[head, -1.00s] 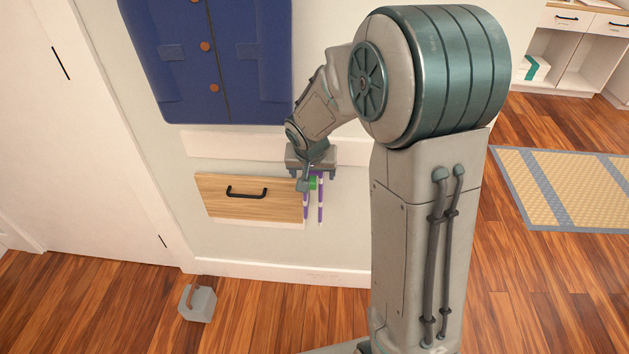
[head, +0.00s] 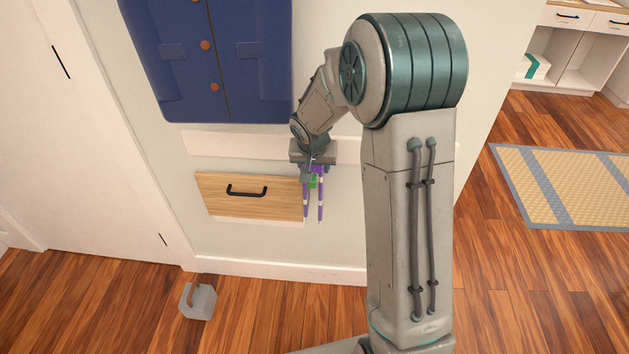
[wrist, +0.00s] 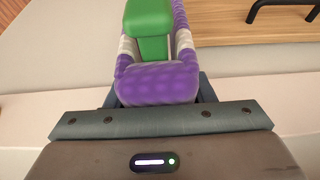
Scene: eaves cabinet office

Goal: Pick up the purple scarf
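The purple scarf (head: 320,205) has white bands and hangs against the wall, just right of a wooden drawer front. In the wrist view the scarf (wrist: 157,84) fills the space in front of the palm, with strands on both sides of a green block (wrist: 150,25). The green part (head: 313,182) also shows in the head view. My gripper (head: 310,174) is at the top of the scarf and points down. Its grey fingers flank the scarf closely in the wrist view. The scarf hides the fingertips, so I cannot tell whether they grip it.
The drawer front (head: 250,196) with a black handle is close left of my gripper. A blue garment (head: 205,60) hangs above. A grey block (head: 198,302) sits on the floor near the white door (head: 90,130). A striped rug (head: 575,185) lies right.

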